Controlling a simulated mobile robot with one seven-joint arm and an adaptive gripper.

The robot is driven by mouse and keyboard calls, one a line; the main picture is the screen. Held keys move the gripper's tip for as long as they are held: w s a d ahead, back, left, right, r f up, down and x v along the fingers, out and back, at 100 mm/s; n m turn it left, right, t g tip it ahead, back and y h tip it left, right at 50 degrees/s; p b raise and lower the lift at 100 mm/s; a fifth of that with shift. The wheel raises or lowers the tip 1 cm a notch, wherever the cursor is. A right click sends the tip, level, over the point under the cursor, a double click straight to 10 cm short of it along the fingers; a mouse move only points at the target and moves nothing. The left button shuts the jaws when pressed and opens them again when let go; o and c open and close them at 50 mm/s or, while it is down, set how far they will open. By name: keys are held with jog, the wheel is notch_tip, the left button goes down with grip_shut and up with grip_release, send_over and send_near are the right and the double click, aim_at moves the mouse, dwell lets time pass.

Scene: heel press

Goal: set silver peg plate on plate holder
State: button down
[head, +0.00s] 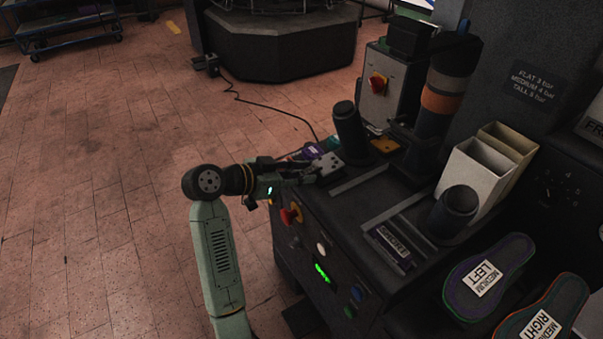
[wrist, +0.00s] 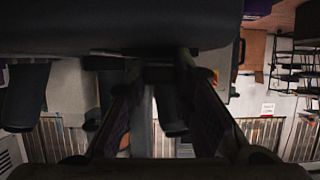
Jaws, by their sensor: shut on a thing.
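The silver peg plate (head: 328,164) is a small light-grey block with dark spots on its top, at the front left edge of the press bench in the head view. My gripper (head: 308,173) reaches it from the left and is shut on it. The plate looks about level, at bench-top height; whether it touches the surface cannot be told. I cannot make out for sure which part is the plate holder. In the wrist view my gripper's two fingers (wrist: 158,65) run up to a dark mass across the top, and the plate cannot be made out.
A black cylinder (head: 349,134) stands just behind the plate, with an orange plate (head: 385,146) beyond. A purple item (head: 313,152) lies close to the gripper.

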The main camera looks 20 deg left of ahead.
jog(key=c, duration=1.3)
grip_release()
jog(key=shift+f, duration=0.1)
jog(key=shift+s+a, duration=0.1)
jog(key=v, duration=1.2)
